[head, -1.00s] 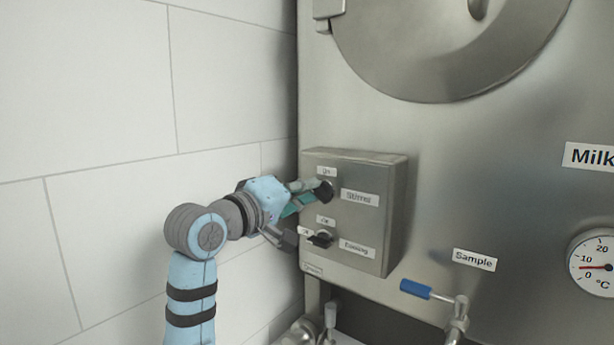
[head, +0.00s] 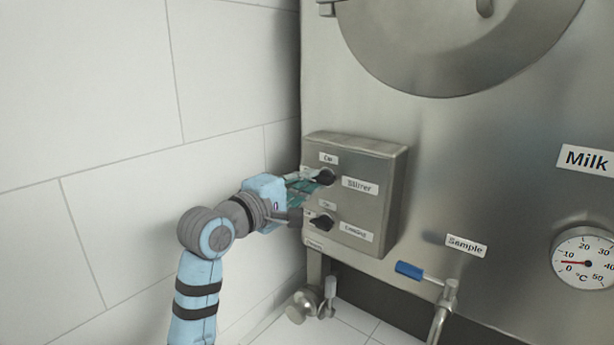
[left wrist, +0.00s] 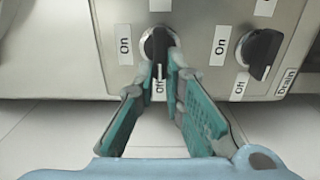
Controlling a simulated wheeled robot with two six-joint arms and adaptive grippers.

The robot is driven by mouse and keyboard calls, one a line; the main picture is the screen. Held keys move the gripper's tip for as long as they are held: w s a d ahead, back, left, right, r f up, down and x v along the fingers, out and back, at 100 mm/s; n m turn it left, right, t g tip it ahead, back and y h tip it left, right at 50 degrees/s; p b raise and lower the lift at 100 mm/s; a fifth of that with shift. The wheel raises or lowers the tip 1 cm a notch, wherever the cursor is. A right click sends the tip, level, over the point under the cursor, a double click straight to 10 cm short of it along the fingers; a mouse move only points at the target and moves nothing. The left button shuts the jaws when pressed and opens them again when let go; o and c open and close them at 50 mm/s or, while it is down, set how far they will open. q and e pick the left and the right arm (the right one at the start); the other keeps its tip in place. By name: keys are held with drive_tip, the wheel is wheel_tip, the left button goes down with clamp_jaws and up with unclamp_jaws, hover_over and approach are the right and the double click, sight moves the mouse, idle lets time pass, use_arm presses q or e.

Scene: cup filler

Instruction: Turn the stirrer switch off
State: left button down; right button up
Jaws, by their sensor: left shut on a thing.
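The stirrer switch (head: 326,177) is the upper black knob on the grey control box, next to the label "Stirrer". My left gripper (head: 308,183) reaches it from the left. In the left wrist view, the gripper's teal-padded fingers (left wrist: 166,72) are shut on the stirrer switch (left wrist: 157,42), one on each side of its handle. The handle points down in that view, towards the "Off" label (left wrist: 160,87). The "On" label (left wrist: 125,46) is to its left there. The fingers hide part of the knob. My right gripper is not in view.
The cooling switch (head: 321,222) sits just below, close to my left gripper; it also shows in the left wrist view (left wrist: 260,52). A tiled wall (head: 100,120) stands at left. A blue-handled sample tap (head: 410,270) and a thermometer (head: 585,259) are on the right.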

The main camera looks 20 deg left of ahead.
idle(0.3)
use_arm(q)
drive_tip(key=c, duration=1.7)
unclamp_jaws()
